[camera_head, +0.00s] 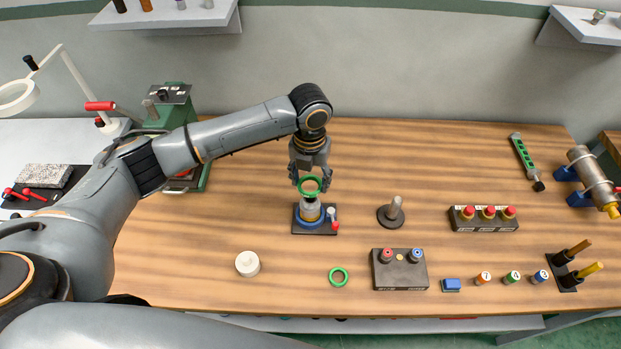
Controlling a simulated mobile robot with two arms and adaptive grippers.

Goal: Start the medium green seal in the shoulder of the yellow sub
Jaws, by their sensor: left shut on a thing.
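My left gripper (311,181) points down and is shut on a green ring seal (310,193), held roughly level. Directly below it, a grey metal cylinder (310,212) stands upright in a blue ring on a dark base plate (300,231) with a red-tipped lever. The seal overlaps the top of the cylinder in the picture; I cannot tell whether they touch. I see no clear yellow on this cylinder. A second green ring (339,277) lies flat near the front of the table. My right gripper is out of view.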

